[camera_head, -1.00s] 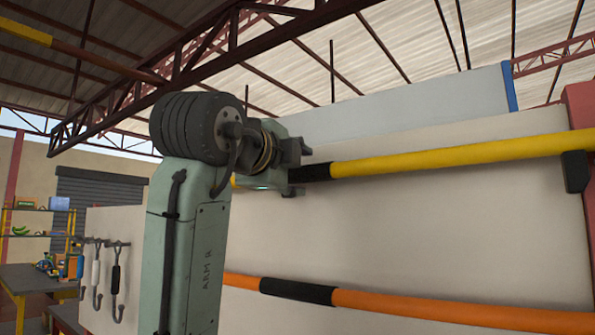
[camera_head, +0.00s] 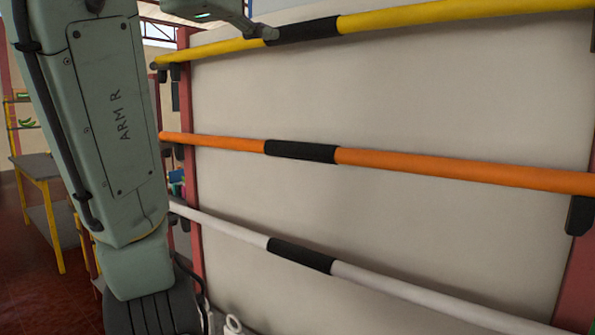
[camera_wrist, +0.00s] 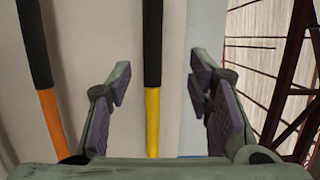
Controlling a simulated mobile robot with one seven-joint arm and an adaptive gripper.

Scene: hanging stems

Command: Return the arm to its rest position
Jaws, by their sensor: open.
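My arm (camera_head: 105,110) stands upright at the left of the head view. My gripper (camera_wrist: 160,78) is open and empty, its fingers spread in the wrist view. In the head view only its lower part (camera_head: 262,30) shows at the top edge, beside the black sleeve (camera_head: 303,31) of the yellow pole (camera_head: 430,17). In the wrist view the yellow pole (camera_wrist: 152,120) lies in line with the gap between the fingers. I cannot tell how far it is from them.
Below are an orange pole (camera_head: 430,165) and a white pole (camera_head: 400,288), each with a black sleeve, on a pale wall panel (camera_head: 450,100). Dark brackets (camera_head: 580,215) stick out at the right. A yellow-legged table (camera_head: 40,170) stands at the far left.

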